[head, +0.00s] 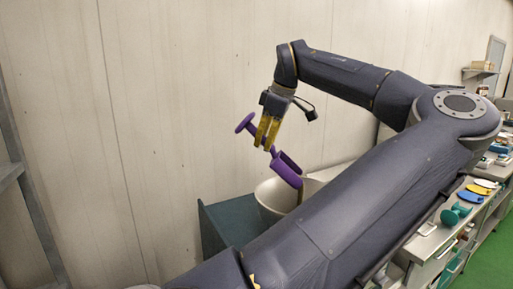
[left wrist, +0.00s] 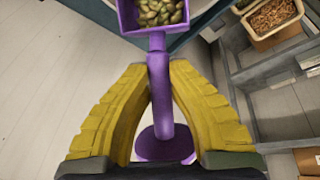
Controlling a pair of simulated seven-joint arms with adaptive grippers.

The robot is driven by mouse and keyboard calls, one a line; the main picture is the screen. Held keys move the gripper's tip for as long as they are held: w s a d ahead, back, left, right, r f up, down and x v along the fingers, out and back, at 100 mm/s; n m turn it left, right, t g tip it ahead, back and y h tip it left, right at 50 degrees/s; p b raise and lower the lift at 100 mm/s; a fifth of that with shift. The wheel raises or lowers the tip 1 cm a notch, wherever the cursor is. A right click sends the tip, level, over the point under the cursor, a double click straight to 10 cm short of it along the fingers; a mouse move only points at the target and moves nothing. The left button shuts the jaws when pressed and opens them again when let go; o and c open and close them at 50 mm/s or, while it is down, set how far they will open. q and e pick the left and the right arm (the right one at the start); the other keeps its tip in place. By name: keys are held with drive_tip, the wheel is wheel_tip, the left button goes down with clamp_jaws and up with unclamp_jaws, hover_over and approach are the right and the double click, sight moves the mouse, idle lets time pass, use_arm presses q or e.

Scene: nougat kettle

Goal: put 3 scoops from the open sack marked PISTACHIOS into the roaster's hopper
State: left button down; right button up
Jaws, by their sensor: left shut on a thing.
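My left gripper (head: 267,133) is shut on the handle of a purple scoop (head: 286,168), which also shows in the left wrist view (left wrist: 158,75). The scoop's cup holds greenish-brown pistachios (left wrist: 158,12). In the head view the cup hangs low, above or in front of a pale round bowl (head: 272,196) beside a dark green box (head: 222,226). A thin brownish streak shows just below the cup; I cannot tell what it is. My arm hides part of the bowl. The sack marking is not visible. My right gripper is not in view.
A grey shelf rack (left wrist: 265,75) at the right of the wrist view holds a tray of brown shreds (left wrist: 272,17). A long counter (head: 425,243) with teal, yellow and blue items runs along the right. A pale wall stands behind my arm.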

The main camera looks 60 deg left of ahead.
use_arm(q)
drive_tip(key=w+d+r+g+y, duration=0.3)
drive_tip(key=w+r, duration=0.1)
drive_tip(key=shift+d+m+g, duration=0.2)
drive_tip(key=shift+m+g, duration=0.1)
idle(0.6)
